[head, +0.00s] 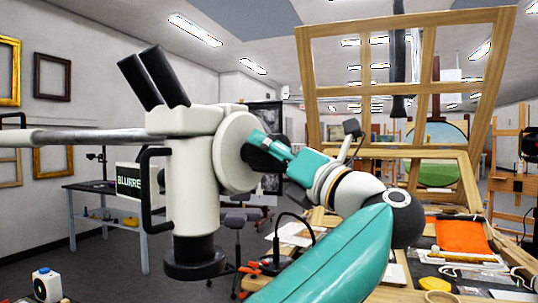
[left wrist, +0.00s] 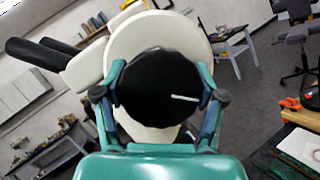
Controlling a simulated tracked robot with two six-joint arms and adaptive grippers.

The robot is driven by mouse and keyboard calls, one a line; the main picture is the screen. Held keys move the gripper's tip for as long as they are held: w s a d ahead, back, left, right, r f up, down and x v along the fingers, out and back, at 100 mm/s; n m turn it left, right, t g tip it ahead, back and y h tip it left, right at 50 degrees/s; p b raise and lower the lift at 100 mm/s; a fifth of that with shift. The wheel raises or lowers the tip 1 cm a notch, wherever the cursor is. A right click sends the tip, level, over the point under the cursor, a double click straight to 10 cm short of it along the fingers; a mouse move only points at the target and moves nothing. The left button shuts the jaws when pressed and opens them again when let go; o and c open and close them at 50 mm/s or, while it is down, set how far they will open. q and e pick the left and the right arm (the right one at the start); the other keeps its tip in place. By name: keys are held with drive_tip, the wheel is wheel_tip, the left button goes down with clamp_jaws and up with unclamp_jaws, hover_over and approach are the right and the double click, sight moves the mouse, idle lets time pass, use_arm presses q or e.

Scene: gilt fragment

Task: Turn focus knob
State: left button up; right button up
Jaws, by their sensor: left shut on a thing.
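The microscope (head: 190,175) is white with black eyepieces and hangs on a horizontal grey arm. Its black focus knob (head: 263,160) sits on the round white housing facing right. My left gripper (head: 264,147), teal, reaches the knob from the lower right. In the left wrist view the knob (left wrist: 155,92) lies between the two fingers, one on each side, and the gripper is shut on it. A white mark on the knob face points right in that view. A sign (head: 129,182) reading "BLURRE", partly hidden by a black handle, is at the microscope's left. My right gripper is not in view.
A wooden easel frame (head: 488,80) stands behind my arm. A workbench with an orange cloth (head: 462,236) and small tools is at the lower right. A table (head: 104,188) stands by the left wall. A stool (head: 238,220) is behind the microscope.

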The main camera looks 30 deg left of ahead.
use_arm(q)
drive_tip(key=shift+w+d+m, duration=0.1)
drive_tip(key=shift+m, duration=0.4)
drive_tip(key=o, duration=1.1)
drive_tip(key=shift+o, duration=0.2)
drive_tip(key=v, duration=1.2)
drive_tip(key=shift+f, duration=0.15)
